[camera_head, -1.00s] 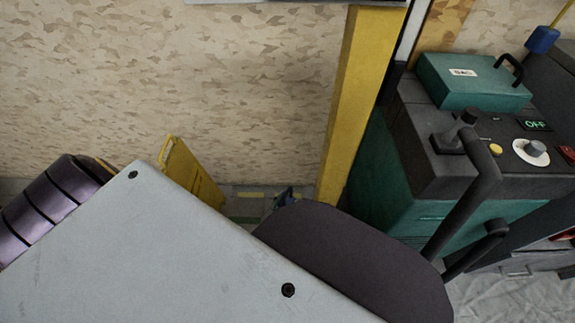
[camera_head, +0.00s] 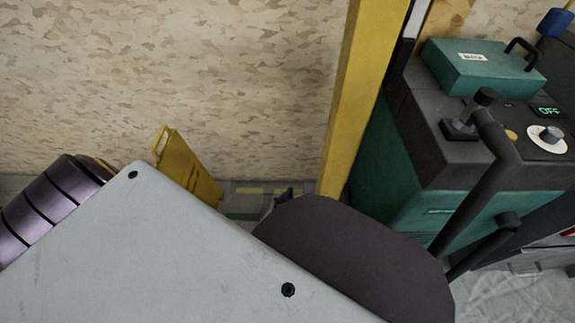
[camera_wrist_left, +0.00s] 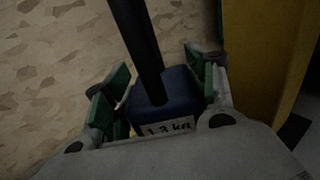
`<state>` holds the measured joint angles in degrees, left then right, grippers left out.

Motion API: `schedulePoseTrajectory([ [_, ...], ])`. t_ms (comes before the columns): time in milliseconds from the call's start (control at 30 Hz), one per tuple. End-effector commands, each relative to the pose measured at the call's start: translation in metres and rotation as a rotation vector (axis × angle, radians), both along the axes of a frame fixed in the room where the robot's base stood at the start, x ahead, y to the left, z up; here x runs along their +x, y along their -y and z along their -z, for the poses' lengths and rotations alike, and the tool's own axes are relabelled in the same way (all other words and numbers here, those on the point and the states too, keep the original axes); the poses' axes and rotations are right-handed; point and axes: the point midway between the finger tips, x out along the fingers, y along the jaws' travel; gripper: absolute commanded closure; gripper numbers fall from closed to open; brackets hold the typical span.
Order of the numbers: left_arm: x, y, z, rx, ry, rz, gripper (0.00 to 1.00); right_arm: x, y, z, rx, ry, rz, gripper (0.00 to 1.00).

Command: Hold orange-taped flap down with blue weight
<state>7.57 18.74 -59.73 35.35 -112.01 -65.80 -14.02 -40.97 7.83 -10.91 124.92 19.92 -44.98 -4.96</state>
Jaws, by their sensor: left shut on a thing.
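The blue weight (camera_wrist_left: 168,88) shows in the left wrist view, with a dark upright bar above it and a white label that seems to give a weight in kg. My left gripper (camera_wrist_left: 158,80) has its green-padded fingers on either side of the weight and is shut on it. In the head view, only a small dark bit shows past the edge of my arm, near the foot of the yellow post; the weight cannot be made out there. I see no orange-taped flap in either view. My right gripper is not in view.
A yellow post (camera_head: 357,100) stands against the mottled wall (camera_head: 170,70). A yellow folding sign (camera_head: 187,168) leans left of it. A green and black machine (camera_head: 445,150) with knobs and an "OFF" display stands right. Pale sheeting (camera_head: 500,300) lies at lower right.

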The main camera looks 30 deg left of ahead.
Motion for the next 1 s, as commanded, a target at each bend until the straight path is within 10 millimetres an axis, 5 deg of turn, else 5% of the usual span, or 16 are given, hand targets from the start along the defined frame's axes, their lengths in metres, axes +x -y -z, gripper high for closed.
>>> schedulePoseTrajectory([
  [767, 0.0019, 0.0003, 0.0031, 0.000, 0.007, 0.000, 1.00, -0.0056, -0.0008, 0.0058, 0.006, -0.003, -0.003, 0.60],
  [800, 0.0018, 0.0003, 0.0031, 0.000, 0.007, 0.000, 0.40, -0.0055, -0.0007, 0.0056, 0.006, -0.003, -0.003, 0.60],
  [1000, 0.0009, 0.0002, 0.0043, 0.000, 0.004, 0.000, 0.18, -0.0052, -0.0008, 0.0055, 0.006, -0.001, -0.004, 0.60],
])
